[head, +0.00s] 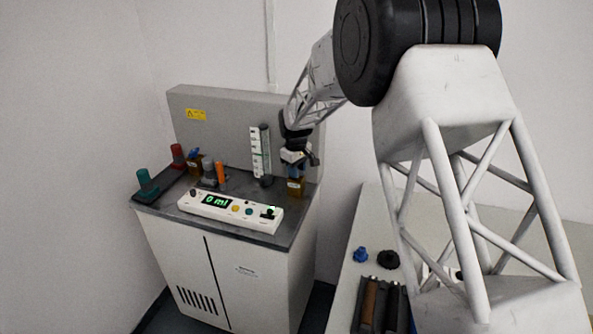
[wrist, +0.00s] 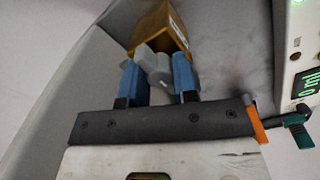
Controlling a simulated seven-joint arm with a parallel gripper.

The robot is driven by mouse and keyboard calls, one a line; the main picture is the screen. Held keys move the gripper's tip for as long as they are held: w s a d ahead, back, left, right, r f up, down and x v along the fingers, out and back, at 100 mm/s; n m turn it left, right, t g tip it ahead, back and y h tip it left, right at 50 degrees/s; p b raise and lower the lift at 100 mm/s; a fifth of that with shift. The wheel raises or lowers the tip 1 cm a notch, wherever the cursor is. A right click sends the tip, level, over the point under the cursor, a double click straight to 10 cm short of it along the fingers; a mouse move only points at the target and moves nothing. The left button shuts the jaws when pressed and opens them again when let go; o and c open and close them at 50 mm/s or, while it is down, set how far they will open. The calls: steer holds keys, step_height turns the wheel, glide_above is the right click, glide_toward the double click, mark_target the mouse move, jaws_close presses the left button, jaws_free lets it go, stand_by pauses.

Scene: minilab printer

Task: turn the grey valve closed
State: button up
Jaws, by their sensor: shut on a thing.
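The grey valve (wrist: 150,64) shows in the wrist view between the two blue fingers of my gripper (wrist: 159,72). It sits against an amber block-shaped container (wrist: 160,28) with a pale label. My gripper is shut on the valve. In the head view my gripper (head: 298,167) is low at the right back corner of the machine top, just above the amber container (head: 296,187). The valve is hidden there behind the gripper, and its exact turn angle is hard to tell.
A white control panel (head: 230,212) reads "0 ml" at the machine's front. A white graduated scale with a dark cylinder (head: 266,152) stands left of my gripper. Orange (head: 220,172), red (head: 177,155) and teal (head: 147,182) parts stand farther left. A grey back wall (head: 222,123) rises behind.

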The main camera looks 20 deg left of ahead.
steer(key=shift+r, duration=0.1)
steer(key=o, duration=0.9)
steer(key=shift+r, duration=0.1)
steer(key=shift+s+r, duration=0.1)
steer(key=shift+r, duration=3.7)
